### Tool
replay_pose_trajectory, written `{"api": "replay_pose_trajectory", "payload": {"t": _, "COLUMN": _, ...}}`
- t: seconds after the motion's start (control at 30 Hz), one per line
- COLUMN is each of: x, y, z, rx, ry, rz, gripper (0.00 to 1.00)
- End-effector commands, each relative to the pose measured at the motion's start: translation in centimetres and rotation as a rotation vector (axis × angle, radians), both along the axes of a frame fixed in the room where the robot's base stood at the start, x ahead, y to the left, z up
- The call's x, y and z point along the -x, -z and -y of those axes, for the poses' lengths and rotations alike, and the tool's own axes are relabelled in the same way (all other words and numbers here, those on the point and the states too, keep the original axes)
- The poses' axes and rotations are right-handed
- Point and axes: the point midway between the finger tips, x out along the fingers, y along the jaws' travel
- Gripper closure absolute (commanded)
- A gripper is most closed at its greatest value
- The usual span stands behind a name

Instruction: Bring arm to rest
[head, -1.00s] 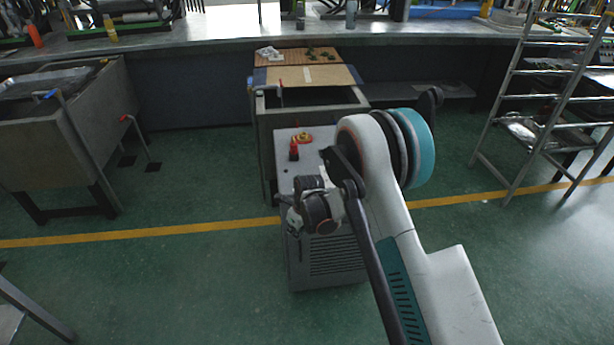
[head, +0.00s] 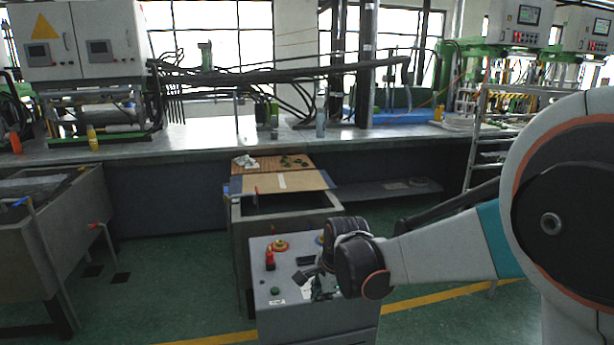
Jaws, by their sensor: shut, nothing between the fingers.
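My gripper (head: 312,284) is in the head view, small and dark, at the end of my arm. It is shut and empty, in front of the top of a grey control cabinet (head: 272,310). The arm reaches in from the right edge, and its large rounded joint fills the right side of the view. I cannot tell whether the gripper touches the cabinet.
The cabinet top carries a red knob (head: 269,260) and a yellow-red button (head: 280,245). Behind it is a grey tank (head: 237,222) with a wooden board (head: 282,182). Another tank (head: 80,225) stands left. A long workbench (head: 200,133) runs behind.

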Motion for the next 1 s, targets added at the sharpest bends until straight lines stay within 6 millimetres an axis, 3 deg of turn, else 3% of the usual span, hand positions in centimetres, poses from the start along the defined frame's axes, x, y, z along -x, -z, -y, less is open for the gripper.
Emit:
{"api": "replay_pose_trajectory", "payload": {"t": 0.2, "x": 4.5, "y": -5.3, "z": 4.1, "rx": 0.103, "ry": -0.208, "rz": 0.091, "gripper": 1.0}}
{"api": "replay_pose_trajectory", "payload": {"t": 0.5, "x": 11.4, "y": -9.9, "z": 9.0, "rx": 0.273, "ry": -0.497, "rz": 0.201, "gripper": 1.0}}
{"api": "replay_pose_trajectory", "payload": {"t": 0.73, "x": 17.1, "y": -11.5, "z": 12.1, "rx": 0.424, "ry": -0.715, "rz": 0.269, "gripper": 1.0}}
{"api": "replay_pose_trajectory", "payload": {"t": 1.0, "x": 23.4, "y": -11.4, "z": 15.0, "rx": 0.61, "ry": -0.964, "rz": 0.324, "gripper": 1.0}}
